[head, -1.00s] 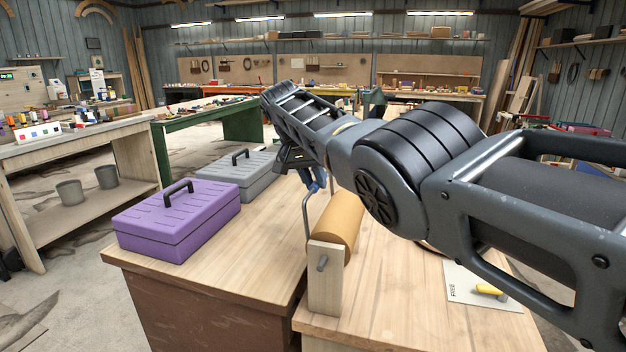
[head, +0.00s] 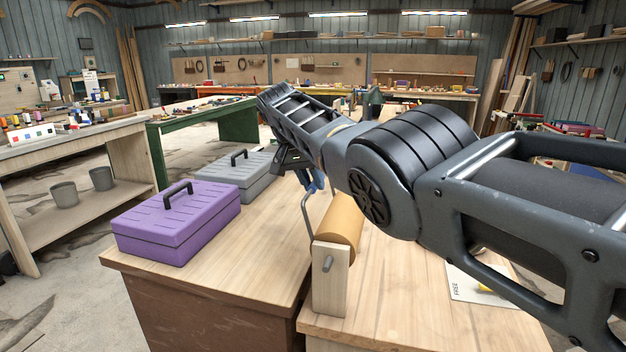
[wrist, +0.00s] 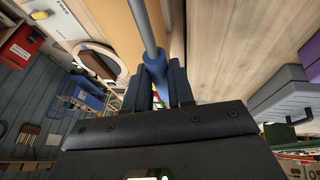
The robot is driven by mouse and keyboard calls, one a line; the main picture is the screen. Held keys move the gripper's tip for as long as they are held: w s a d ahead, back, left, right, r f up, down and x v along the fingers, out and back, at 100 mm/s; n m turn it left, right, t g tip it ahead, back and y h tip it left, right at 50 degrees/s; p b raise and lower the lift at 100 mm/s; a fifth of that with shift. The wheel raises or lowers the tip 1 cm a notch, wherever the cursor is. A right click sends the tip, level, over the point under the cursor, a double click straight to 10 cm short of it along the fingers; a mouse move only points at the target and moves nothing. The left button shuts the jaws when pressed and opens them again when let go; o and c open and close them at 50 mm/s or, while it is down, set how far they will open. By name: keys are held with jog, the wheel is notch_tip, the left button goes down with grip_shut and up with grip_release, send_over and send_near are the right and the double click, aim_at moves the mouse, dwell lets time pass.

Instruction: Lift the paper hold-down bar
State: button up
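The paper hold-down bar (head: 306,212) is a thin grey bent rod beside the brown paper roll (head: 342,222) on the bench. Its blue grip (head: 317,183) shows just below my gripper (head: 300,172) in the head view. In the wrist view the grey rod (wrist: 146,28) runs down into the blue grip (wrist: 156,72), which sits between the two dark fingers of my gripper (wrist: 158,88). The fingers appear shut on the grip, one on each side. My arm hides part of the roll's far end in the head view.
A wooden post (head: 330,283) with a peg supports the roll's near end. A purple toolbox (head: 177,228) and a grey toolbox (head: 235,178) stand left on the bench (head: 225,280). A white card marked FREE (head: 470,290) lies at right, partly behind my arm.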

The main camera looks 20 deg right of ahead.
jog(key=shift+o, duration=0.7)
jog(key=shift+w+a+f, duration=0.25)
jog(key=shift+a+f, duration=0.25)
jog(key=shift+a, duration=0.25)
jog(key=o, duration=0.3)
jog(key=shift+r, duration=0.1)
jog(key=shift+d+r, duration=0.15)
jog(key=shift+r, duration=0.15)
jog(key=v, duration=0.7)
jog(key=shift+r+b, duration=0.15)
jog(key=shift+b, duration=0.25)
jog(key=shift+s, duration=0.1)
